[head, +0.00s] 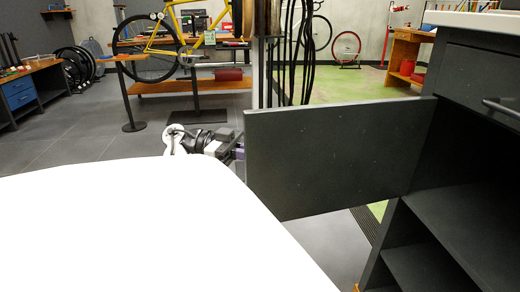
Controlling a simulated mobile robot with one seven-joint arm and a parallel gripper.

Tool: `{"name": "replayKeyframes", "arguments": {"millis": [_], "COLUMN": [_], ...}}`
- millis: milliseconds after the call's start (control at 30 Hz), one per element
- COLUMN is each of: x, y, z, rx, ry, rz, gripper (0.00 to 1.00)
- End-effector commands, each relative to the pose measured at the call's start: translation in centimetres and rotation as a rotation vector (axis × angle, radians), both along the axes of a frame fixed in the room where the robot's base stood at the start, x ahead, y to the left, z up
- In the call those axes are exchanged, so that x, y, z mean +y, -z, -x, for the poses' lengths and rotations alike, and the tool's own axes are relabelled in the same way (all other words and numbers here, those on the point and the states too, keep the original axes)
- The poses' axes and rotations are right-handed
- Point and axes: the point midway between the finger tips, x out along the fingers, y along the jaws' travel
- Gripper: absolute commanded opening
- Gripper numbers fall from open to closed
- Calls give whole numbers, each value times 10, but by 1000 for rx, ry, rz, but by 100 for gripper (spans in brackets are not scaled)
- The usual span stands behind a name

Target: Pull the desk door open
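The desk door (335,155) is a flat dark grey panel. It stands swung wide open, out to the left from the desk (462,120) at the right. The desk's inside shows, with dark shelves (462,222). My gripper (239,152) is at the door's free left edge, with the arm reaching in from the left. Its fingertips meet the edge or pass behind it. I cannot tell whether they touch the door or how far apart they are. The door's handle is not visible.
A drawer with a bar handle (500,106) is above the opening. A blue-drawer bench (20,93) is far left. Grey floor (75,150) is clear at left.

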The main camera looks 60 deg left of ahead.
Motion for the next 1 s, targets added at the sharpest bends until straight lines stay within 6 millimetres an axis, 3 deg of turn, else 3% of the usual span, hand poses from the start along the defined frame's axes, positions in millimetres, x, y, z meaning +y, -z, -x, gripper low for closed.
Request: {"name": "replayKeyframes", "arguments": {"millis": [400, 433, 533, 867, 1000], "x": [-2, -1, -1, 0, 0], "y": [-1, -1, -1, -1, -12], "z": [-4, -4, -4, -1, -1], "rx": [2, 2, 2, 1, 0], "ry": [5, 5, 4, 2, 2], "rz": [-2, -2, -2, -1, -3], "gripper": [0, 13, 25, 25, 25]}}
